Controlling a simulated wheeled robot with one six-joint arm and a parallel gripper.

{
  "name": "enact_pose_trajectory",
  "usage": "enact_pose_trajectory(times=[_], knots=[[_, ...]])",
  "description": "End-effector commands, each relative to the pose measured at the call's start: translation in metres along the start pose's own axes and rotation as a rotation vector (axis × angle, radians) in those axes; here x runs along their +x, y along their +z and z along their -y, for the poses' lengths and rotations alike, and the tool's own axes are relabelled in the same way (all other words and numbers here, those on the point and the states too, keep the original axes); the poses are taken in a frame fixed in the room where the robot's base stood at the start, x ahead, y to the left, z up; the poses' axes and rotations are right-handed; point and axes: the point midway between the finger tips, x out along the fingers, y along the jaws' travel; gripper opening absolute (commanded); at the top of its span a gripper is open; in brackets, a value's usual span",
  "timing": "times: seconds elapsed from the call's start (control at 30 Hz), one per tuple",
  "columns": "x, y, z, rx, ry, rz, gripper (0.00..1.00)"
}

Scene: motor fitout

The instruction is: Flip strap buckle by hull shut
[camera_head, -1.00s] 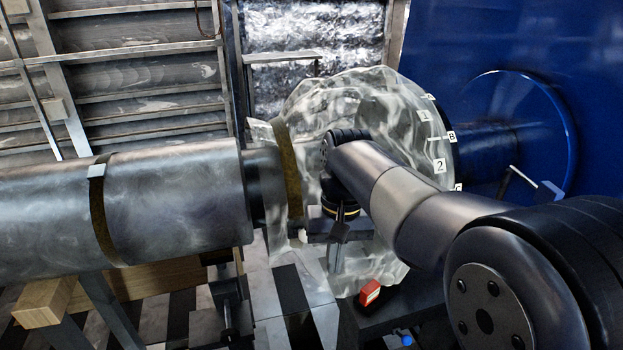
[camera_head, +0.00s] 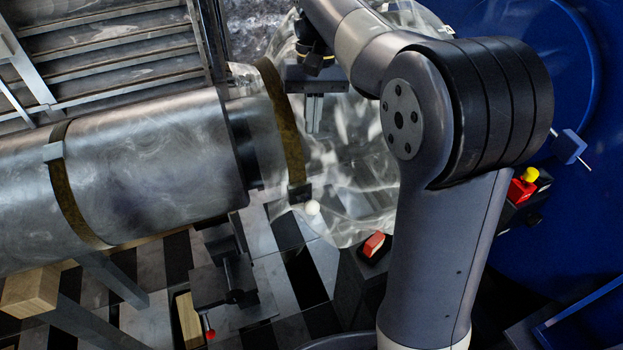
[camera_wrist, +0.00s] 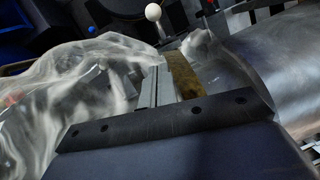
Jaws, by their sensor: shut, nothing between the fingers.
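A brown strap (camera_head: 283,115) runs around the clear plastic wrap beside the metal cylinder. A dark buckle (camera_head: 299,192) sits at the strap's lower end, with a white ball knob (camera_head: 312,207) just below it. My gripper (camera_head: 314,128) is shut and empty, right of the strap and above the buckle, in front of the plastic. In the wrist view my gripper's fingers (camera_wrist: 150,84) lie together, next to the brown strap (camera_wrist: 184,76). The white ball (camera_wrist: 153,12) is on a thin stalk beyond the fingertips, apart from them. The buckle is hard to make out there.
The metal cylinder (camera_head: 140,180) fills the left, with a second strap (camera_head: 72,200) and a light buckle (camera_head: 53,151). Loose plastic wrap (camera_head: 360,190) hangs behind my arm. A wooden block (camera_head: 30,290) is lower left.

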Motion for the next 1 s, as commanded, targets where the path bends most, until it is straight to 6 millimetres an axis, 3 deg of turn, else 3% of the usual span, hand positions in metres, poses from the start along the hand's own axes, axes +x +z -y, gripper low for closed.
enact_pose_trajectory(times=[0.27,0.63,1.0], knots=[[0.027,0.001,0.000,0.000,0.000,0.003,0.00],[0.105,0.002,0.000,0.000,0.000,0.003,0.00],[0.127,0.027,0.000,0.000,0.000,0.000,0.00]])
